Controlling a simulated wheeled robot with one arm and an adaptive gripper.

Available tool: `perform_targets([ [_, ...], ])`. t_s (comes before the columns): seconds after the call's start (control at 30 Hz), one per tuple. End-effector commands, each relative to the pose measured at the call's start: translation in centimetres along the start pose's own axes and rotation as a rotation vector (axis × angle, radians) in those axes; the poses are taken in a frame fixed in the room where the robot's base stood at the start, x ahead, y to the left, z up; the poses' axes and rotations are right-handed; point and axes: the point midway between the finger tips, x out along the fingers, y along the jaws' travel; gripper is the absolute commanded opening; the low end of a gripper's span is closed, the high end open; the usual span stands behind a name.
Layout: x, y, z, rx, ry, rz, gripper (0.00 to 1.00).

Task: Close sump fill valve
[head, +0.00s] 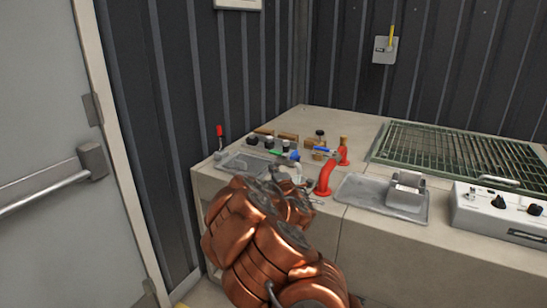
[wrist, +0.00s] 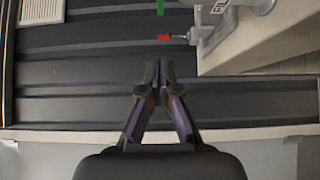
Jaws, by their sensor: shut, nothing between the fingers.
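A red-handled lever (head: 219,131) stands upright on a grey fitting at the counter's left end. In the wrist view a red handle (wrist: 172,37) on a grey valve body (wrist: 205,32) juts from the counter edge, above my fingertips in the picture. My gripper (wrist: 160,75) is shut and empty, with a gap between it and the handle. Small blue (head: 325,150) and green (head: 275,153) handles sit among the fittings.
The counter (head: 350,125) carries a red curved pipe (head: 325,178), a metal tray (head: 365,195), a green-framed grate (head: 455,145) and a control box (head: 500,210). A ribbed dark wall stands behind. A door (head: 45,130) with a push bar is at left.

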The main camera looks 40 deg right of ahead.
Motion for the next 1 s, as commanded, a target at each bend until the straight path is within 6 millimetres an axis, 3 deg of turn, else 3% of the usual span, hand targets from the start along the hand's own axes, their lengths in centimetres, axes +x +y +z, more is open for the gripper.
perform_targets([
  [0.77, 7.0, -0.1, 0.1, 0.003, -0.001, -0.001, 0.0],
  [1.0, 8.5, 0.1, 1.7, 0.003, -0.004, 0.0, 0.0],
])
